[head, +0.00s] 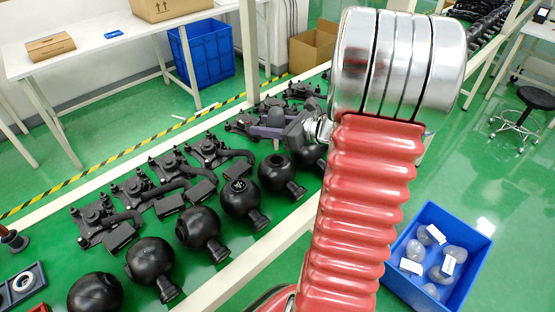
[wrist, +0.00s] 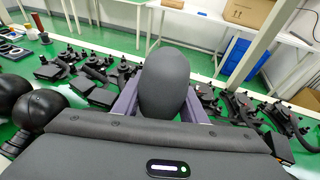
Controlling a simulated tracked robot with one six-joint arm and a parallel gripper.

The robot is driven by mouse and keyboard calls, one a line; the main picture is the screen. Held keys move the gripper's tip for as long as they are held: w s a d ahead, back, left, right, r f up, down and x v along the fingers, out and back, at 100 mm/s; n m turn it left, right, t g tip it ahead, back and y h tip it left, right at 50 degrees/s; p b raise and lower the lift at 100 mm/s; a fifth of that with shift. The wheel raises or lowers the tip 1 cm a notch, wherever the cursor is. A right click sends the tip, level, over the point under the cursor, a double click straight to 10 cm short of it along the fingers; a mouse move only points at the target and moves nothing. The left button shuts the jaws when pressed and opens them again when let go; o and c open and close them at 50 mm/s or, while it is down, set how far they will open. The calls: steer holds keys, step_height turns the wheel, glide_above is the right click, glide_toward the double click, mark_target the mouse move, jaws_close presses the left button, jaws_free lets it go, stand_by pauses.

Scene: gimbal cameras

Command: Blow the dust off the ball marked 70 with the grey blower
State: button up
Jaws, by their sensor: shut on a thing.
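My gripper (head: 267,131) has purple fingers and is shut on the grey blower (head: 254,113), over the far part of the bench. In the wrist view the blower (wrist: 166,82) is a dark grey rounded bulb standing up between the fingers; its nozzle cannot be made out. A row of several black balls with short necks lies along the bench's near side. One ball (head: 239,197) has a small white mark on top, too small to read, so I cannot tell whether it says 70. Dust cannot be made out. The blower is beyond this ball, apart from it.
Black gimbal parts (head: 97,222) lie in a row behind the balls on the green bench top. A grey tray with a ring (head: 23,283) is at the left end. A blue crate (head: 404,232) with pale bulbs stands on the floor at right. My red arm hides part of the bench.

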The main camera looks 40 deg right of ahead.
steer(key=shift+r, duration=2.5)
